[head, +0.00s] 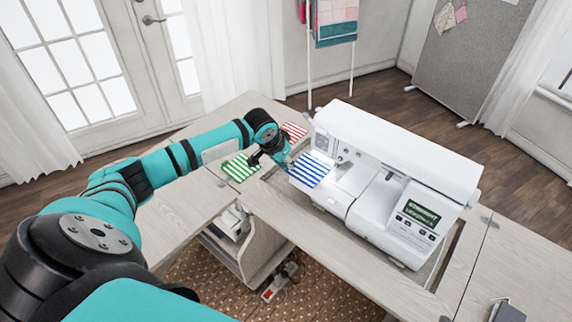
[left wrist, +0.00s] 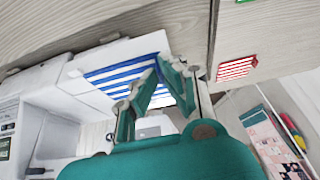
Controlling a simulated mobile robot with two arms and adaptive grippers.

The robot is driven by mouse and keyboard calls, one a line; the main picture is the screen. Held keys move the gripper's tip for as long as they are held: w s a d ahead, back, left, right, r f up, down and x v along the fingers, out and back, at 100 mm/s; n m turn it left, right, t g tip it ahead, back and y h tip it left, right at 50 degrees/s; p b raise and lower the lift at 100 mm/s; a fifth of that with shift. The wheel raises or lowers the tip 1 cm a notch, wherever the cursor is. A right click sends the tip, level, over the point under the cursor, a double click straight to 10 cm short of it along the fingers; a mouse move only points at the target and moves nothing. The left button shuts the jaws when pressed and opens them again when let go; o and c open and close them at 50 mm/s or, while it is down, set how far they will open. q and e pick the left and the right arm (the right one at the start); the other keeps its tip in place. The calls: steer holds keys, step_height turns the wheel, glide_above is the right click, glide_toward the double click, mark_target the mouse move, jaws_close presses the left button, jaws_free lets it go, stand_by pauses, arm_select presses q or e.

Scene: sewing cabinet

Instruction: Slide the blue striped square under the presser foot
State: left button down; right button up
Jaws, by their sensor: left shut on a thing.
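The blue striped square (head: 311,170) lies flat at the left end of the white sewing machine (head: 410,150), over its bed by the needle area. My left gripper (head: 287,162) is shut on the square's left edge. In the left wrist view the blue striped square (left wrist: 120,76) extends from between the fingers (left wrist: 160,82) toward the machine. The presser foot is too small and covered to make out, so I cannot tell whether the square's far edge is under it. My right gripper is not in view.
A green striped square (head: 240,167) and a red striped square (head: 294,131) lie on the cabinet top left of the machine. The wooden top (head: 205,195) has a recess around the machine. A quilt rack (head: 335,25) stands behind.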

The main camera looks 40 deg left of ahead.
arm_select(q)
steer(key=shift+w+b+x, duration=0.25)
steer(key=shift+b+x, duration=1.05)
steer(key=shift+b, duration=0.2)
steer(key=shift+r+p, duration=0.4)
steer(key=shift+p, duration=0.25)
steer(key=shift+f, duration=0.1)
steer(key=shift+f, duration=0.1)
steer(key=shift+w+d+f, duration=0.2)
steer(key=shift+w+f, duration=0.05)
steer(key=shift+w, duration=0.05)
steer(key=shift+f, duration=0.3)
steer(key=shift+p, duration=0.4)
steer(key=shift+w, duration=0.15)
